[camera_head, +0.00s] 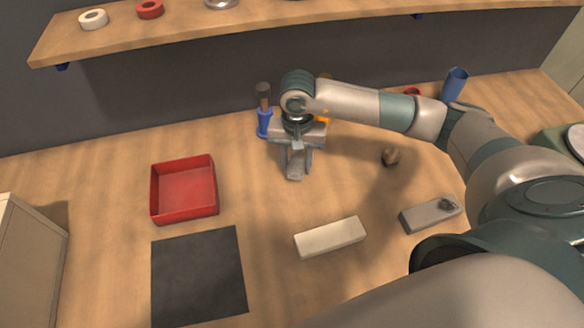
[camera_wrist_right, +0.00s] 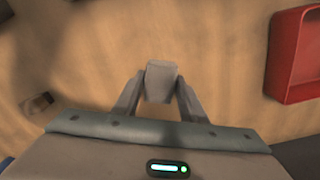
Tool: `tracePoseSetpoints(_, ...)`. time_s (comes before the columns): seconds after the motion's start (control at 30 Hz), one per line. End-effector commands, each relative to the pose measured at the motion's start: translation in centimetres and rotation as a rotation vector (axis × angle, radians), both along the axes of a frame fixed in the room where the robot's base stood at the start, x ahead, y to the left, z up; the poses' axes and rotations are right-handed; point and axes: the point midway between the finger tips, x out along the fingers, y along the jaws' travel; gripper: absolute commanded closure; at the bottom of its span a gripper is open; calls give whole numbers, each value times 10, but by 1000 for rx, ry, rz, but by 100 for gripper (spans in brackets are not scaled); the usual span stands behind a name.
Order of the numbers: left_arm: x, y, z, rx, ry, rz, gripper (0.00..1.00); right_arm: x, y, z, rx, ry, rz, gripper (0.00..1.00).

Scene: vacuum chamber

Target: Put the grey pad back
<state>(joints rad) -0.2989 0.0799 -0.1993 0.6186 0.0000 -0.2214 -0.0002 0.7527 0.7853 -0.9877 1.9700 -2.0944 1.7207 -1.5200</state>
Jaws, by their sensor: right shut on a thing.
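My right gripper (camera_head: 297,160) hangs over the back middle of the wooden worktop, with its arm coming in from the right. It is shut on a small grey block, the grey pad (camera_head: 295,172). In the right wrist view the grey pad (camera_wrist_right: 161,80) sits between the two fingertips (camera_wrist_right: 160,92), its end sticking out past them. Whether the pad touches the worktop is hard to tell. My left gripper is not in view.
A red tray (camera_head: 184,215) and a dark mat (camera_head: 198,275) lie at left. A pale block (camera_head: 330,237), a grey block with a dark lump (camera_head: 422,215) and a small brown piece (camera_head: 390,157) lie at right. A blue holder (camera_head: 264,123) stands beside the gripper. A shelf (camera_head: 290,30) runs above.

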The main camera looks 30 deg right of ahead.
Motion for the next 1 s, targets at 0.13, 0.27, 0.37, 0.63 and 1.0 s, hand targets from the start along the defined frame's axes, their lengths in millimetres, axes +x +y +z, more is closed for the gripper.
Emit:
tracePoseSetpoints(0.13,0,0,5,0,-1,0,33,7,8,-6,-1,2,-1,83)
tracePoseSetpoints(0.27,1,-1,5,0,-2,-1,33,8,8,-8,-2,1,-1,83)
tracePoseSetpoints(0.37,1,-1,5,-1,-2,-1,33,8,8,-8,-2,0,-1,83)
tracePoseSetpoints(0.63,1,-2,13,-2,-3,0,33,8,9,-16,0,3,0,83)
tracePoseSetpoints(1.0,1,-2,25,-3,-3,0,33,8,8,-48,-1,0,-1,83)
